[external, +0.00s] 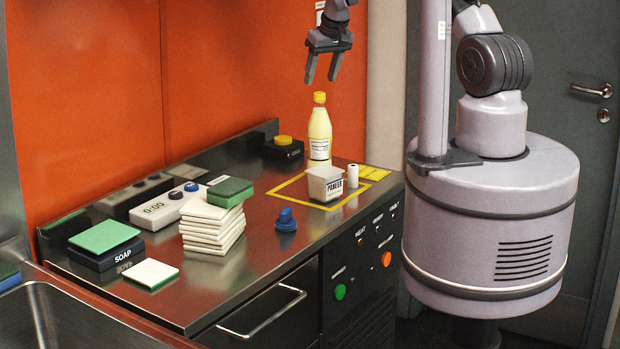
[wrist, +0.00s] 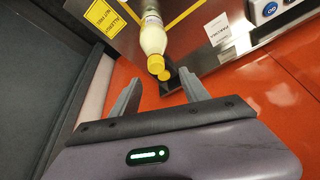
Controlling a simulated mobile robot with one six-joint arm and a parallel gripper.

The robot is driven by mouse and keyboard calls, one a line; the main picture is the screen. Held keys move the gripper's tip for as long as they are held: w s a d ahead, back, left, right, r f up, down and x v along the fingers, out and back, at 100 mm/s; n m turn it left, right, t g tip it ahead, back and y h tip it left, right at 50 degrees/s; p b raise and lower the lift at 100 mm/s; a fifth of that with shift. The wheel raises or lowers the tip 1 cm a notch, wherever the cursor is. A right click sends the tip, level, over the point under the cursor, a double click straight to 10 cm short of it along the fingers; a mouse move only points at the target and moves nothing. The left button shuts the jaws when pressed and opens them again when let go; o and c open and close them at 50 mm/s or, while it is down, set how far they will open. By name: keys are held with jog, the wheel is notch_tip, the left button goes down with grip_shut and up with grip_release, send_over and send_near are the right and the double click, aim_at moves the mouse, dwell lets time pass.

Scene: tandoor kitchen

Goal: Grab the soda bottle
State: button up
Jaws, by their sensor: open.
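The soda bottle (external: 320,130) is pale yellow with a yellow cap and a white label. It stands upright at the back of the steel counter, by the yellow taped outline. In the wrist view the bottle (wrist: 153,38) shows cap-end nearest, just beyond the fingertips and between their lines. My gripper (external: 322,80) is open and empty, above the bottle and apart from it, with its fingers pointing down. In the wrist view my gripper (wrist: 160,88) shows both fingers spread with nothing between them.
A white paneer tub (external: 325,184) and a small white roll (external: 353,176) stand in front of the bottle. A black box with a yellow button (external: 283,146) is to its left. Stacked white tiles (external: 211,228) and a blue knob (external: 286,220) stand further left. The orange wall (external: 230,70) is close behind.

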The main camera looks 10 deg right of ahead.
aim_at(320, 94)
jog(key=x, duration=0.6)
jog(key=shift+d+f, duration=0.3)
jog(key=shift+f, duration=0.15)
jog(key=shift+s+r, duration=0.1)
jog(key=shift+s, duration=0.1)
jog(key=shift+c, duration=0.3)
grip_shut()
